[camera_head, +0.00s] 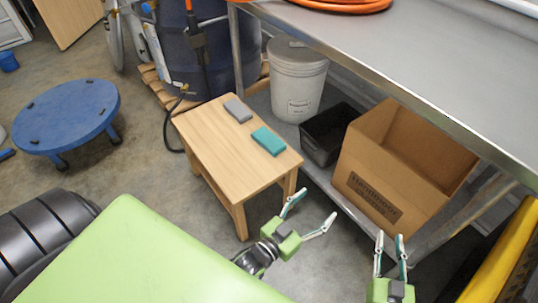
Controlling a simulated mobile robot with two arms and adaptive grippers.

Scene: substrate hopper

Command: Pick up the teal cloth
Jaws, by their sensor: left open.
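The teal cloth (268,141) is a folded, flat block lying on the wooden stool (229,170), near its right side. My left gripper (318,204) is open and empty. In the picture it is below and right of the stool, apart from the cloth, with its fingers spread toward the upper right. My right gripper (390,236) is at the lower right, in front of the cardboard box in the picture. Its fingers point up with a gap between them, and nothing shows in it.
A grey folded cloth (238,110) lies on the stool beside the teal one. A metal bench (440,60) overhangs a lower shelf with a lidded bucket (298,85), a black bin (322,140) and an open cardboard box (375,190). A blue dolly (66,115) stands left on clear floor.

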